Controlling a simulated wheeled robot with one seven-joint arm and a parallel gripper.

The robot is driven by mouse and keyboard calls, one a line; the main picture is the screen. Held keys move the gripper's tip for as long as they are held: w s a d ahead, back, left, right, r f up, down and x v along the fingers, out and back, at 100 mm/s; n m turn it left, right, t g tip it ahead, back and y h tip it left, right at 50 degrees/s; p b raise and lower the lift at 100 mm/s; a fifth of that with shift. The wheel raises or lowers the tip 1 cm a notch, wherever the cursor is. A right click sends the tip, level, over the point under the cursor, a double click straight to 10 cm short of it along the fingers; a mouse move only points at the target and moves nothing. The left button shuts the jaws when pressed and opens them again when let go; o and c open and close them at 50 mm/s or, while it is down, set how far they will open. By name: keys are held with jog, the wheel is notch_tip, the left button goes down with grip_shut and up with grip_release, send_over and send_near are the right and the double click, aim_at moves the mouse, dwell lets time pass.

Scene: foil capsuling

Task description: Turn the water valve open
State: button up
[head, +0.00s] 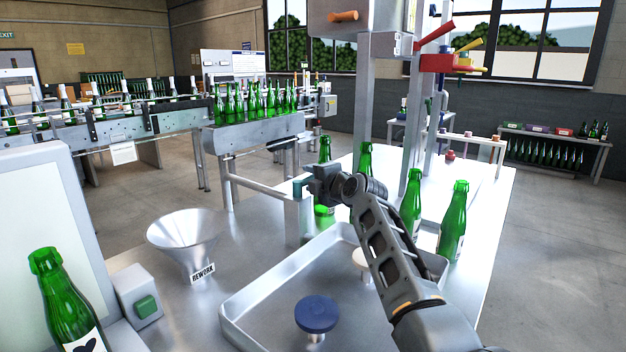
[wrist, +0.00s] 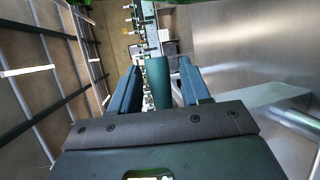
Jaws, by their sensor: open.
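My gripper (head: 303,186) is at the end of the arm in the middle of the head view, beside the top of a grey metal post (head: 298,222). In the wrist view, its two blue fingers are apart. A teal cylinder (wrist: 158,82) stands between them with a narrow gap on each side. It looks like a handle and may be the water valve's, but I cannot tell for sure. In the head view, this cylinder cannot be told apart from the fingertips. Whether the valve is open or closed does not show.
A metal funnel (head: 184,238) and a green button box (head: 140,296) stand left on the bench. A shallow tray (head: 262,284) with a blue knob (head: 316,312) lies below my arm. Green bottles (head: 453,222) stand close to the arm's right. A conveyor (head: 255,133) holds several bottles behind.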

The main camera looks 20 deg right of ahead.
grip_shut()
